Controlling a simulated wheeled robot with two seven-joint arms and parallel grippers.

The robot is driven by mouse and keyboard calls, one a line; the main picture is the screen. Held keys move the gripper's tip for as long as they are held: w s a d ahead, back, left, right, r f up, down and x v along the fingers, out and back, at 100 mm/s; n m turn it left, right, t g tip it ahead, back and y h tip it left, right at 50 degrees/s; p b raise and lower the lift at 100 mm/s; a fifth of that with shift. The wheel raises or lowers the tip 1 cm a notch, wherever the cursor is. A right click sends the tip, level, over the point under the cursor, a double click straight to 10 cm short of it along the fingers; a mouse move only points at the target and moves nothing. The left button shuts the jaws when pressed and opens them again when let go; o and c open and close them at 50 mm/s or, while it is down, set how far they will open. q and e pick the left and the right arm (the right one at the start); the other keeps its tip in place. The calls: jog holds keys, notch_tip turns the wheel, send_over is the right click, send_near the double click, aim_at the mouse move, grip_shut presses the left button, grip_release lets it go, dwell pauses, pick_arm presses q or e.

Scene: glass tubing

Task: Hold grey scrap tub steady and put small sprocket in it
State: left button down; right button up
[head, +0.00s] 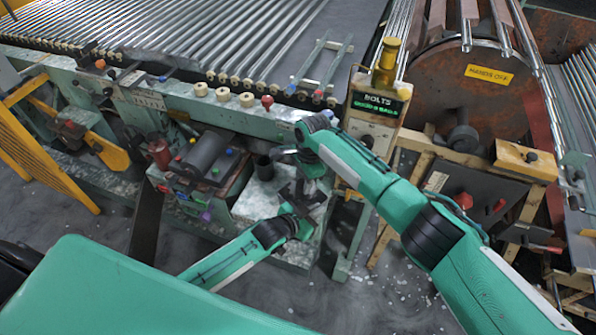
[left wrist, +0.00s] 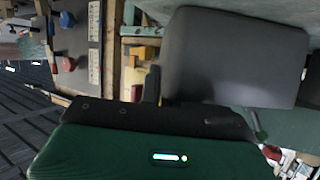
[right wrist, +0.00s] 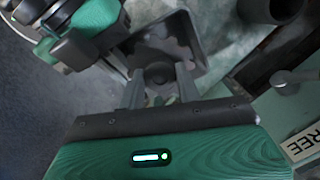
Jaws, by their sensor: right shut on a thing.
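The grey scrap tub (head: 318,213) stands on the pale green bench top in the head view, partly hidden by my arms. It looks open and dark inside in the right wrist view (right wrist: 201,47) and fills the upper right of the left wrist view (left wrist: 235,55). My right gripper (right wrist: 160,80) is shut on a small grey round thing, apparently the small sprocket (right wrist: 158,73), near the tub's edge. My left gripper (head: 296,222) is at the tub's near side. One dark finger (left wrist: 152,86) shows beside the tub wall; the other is hidden, so its grip is unclear.
A dark cylindrical cup (head: 263,168) stands left of the tub. A post with a BOLTS sign (head: 376,104) stands behind my right arm. Floor in front is clear apart from bits of debris.

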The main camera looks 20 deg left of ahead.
jog(key=shift+f, duration=2.05)
jog(key=o, duration=1.2)
jog(key=shift+o, duration=0.2)
jog(key=r, duration=0.8)
jog(key=w+d+r, duration=0.1)
jog(key=r, duration=0.2)
jog(key=shift+r, duration=0.4)
